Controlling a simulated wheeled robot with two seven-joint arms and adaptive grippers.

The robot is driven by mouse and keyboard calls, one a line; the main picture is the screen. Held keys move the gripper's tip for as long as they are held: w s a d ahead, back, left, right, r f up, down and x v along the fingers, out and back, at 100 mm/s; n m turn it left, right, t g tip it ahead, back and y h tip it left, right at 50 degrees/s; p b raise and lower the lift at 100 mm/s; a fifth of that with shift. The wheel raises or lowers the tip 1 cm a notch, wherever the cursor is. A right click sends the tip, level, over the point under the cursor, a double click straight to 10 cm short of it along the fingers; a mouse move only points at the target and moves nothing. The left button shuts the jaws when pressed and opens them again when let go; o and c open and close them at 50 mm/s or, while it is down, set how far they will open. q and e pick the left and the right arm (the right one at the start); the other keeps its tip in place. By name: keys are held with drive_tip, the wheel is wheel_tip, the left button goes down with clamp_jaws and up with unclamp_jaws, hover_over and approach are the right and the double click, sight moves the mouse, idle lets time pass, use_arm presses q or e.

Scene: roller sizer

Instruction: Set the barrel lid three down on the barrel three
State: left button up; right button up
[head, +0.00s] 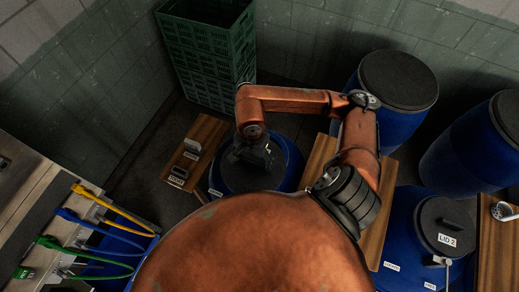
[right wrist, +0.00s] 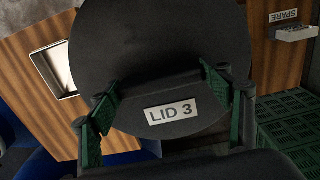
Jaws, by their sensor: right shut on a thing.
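Barrel lid three is a dark round disc with a white LID 3 label; it fills the right wrist view (right wrist: 160,50). In the head view the lid (head: 240,178) is over the opening of a blue barrel (head: 294,160), with blue rim showing around its right side. I take this barrel as barrel three; its label is too small to read. My right gripper (head: 253,155) is shut on the lid's raised handle, with green pads at both sides in the right wrist view (right wrist: 163,80). I cannot tell whether the lid touches the rim. My left gripper is not in view.
Wooden boards flank the barrel; the left one (head: 205,133) carries small grey items. Green crates (head: 205,60) stand behind. Other blue barrels (head: 400,112) stand right, one bearing LID 2 (head: 447,222). A panel with coloured cables (head: 90,215) is at left.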

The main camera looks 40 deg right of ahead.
drive_tip(key=w+d, duration=0.1)
drive_tip(key=w+d+f+p, duration=0.1)
drive_tip(key=d, duration=0.1)
drive_tip(key=w+d+f, duration=0.1)
drive_tip(key=w+d, duration=0.1)
drive_tip(key=shift+f+p, duration=0.25)
drive_tip(key=shift+p, duration=0.15)
drive_tip(key=w+d+f+p, duration=0.3)
drive_tip(key=d+f, duration=0.1)
drive_tip(key=f, duration=0.5)
drive_tip(key=shift+w+d+f, duration=0.15)
drive_tip(key=shift+w+f, duration=0.15)
drive_tip(key=shift+w, duration=0.1)
drive_tip(key=shift+f+b, duration=0.65)
drive_tip(key=shift+b, duration=0.15)
drive_tip(key=o, duration=1.4)
drive_tip(key=shift+o, duration=0.2)
drive_tip(key=shift+r, duration=0.15)
